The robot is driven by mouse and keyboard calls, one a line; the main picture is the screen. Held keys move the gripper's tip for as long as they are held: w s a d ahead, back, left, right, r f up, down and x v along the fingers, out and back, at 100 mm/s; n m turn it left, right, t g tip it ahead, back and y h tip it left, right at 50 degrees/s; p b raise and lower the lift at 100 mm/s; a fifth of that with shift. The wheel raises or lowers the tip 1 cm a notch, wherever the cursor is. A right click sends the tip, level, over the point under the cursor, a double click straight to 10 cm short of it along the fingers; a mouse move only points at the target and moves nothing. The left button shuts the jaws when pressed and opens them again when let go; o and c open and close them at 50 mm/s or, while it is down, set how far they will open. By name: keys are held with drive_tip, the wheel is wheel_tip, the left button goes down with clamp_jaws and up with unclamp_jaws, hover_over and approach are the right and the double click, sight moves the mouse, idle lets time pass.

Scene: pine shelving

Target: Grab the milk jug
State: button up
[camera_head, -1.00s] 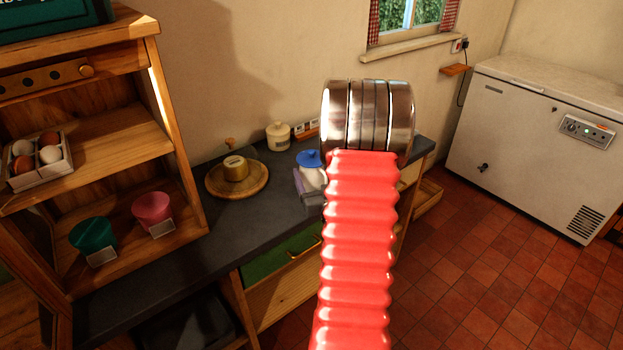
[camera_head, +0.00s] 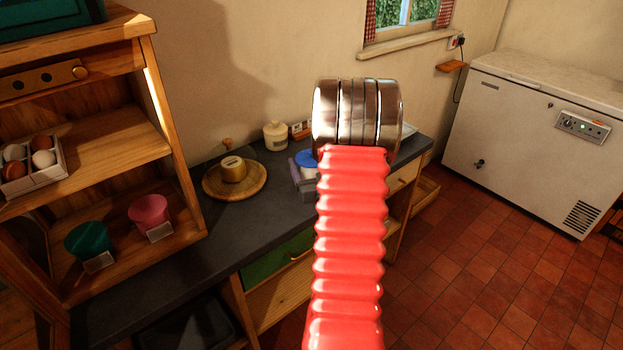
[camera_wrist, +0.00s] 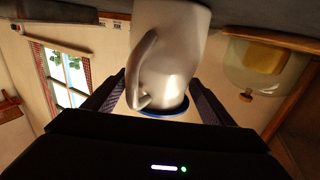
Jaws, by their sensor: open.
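The milk jug (camera_head: 311,172) stands on the dark counter, pale with a blue lid, partly hidden behind my arm. In the wrist view the same jug (camera_wrist: 172,55) appears upside down, with its handle facing me and a blue ring at its lid end. My gripper (camera_wrist: 158,90) is open, with one dark finger on each side of the jug's lid end. The jug lies between or just beyond the fingers; I cannot tell if they touch it.
A round wooden board with a butter dish (camera_head: 233,169) and a lidded cream pot (camera_head: 275,136) are near. A shelf unit (camera_head: 160,110) stands left; a freezer (camera_head: 530,140) stands right.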

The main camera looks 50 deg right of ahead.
drive_tip(key=shift+c, duration=0.3)
clamp_jaws()
idle(0.6)
